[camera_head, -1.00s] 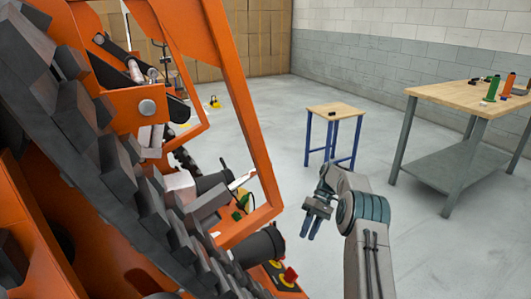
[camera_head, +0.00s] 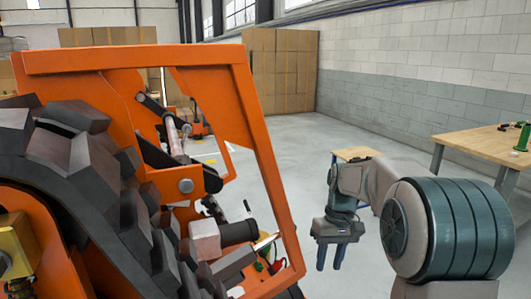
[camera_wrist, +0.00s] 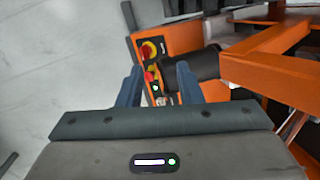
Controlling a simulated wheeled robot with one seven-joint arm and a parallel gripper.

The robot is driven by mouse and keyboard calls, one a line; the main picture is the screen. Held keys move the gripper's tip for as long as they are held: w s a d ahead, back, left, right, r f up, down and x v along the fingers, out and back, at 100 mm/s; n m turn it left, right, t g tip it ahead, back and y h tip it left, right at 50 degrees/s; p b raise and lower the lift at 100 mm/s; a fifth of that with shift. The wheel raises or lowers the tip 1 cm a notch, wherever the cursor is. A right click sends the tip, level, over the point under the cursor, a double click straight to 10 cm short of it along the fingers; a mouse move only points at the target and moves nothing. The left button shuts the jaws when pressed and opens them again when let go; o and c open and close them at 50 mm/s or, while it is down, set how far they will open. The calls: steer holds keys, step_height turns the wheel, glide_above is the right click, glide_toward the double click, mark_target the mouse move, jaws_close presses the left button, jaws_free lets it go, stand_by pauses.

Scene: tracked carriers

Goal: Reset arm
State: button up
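My gripper (camera_head: 331,257) hangs to the right of the orange tracked carrier (camera_head: 262,135), fingers pointing down, with clear floor around it in the head view. It also shows in the wrist view (camera_wrist: 158,78), where its two blue fingers stand apart with nothing between them. Beyond the fingertips lies the carrier's orange control panel (camera_wrist: 163,37) with a red knob and a yellow-ringed red button. My gripper appears to touch nothing.
A small wooden-topped table (camera_head: 356,153) stands behind my arm. A larger workbench (camera_head: 480,142) with a green bottle (camera_head: 522,137) is at the right. Cardboard boxes (camera_head: 284,70) are stacked at the back wall. Grey floor (camera_head: 300,150) is open between carrier and tables.

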steer(key=s+r+m+t+p, duration=0.1)
steer(key=s+r+t+p, duration=0.1)
steer(key=s, duration=0.8)
steer(key=s+r+m+t+h+p, duration=0.1)
steer(key=s+r+m+t+p, duration=0.1)
steer(key=s, duration=0.9)
step_height(320, 180, up, 3)
steer(key=shift+s+a+r+t+p, duration=0.1)
steer(key=shift+s+a+t+p, duration=0.3)
steer(key=shift+p, duration=0.7)
steer(key=shift+w, duration=0.15)
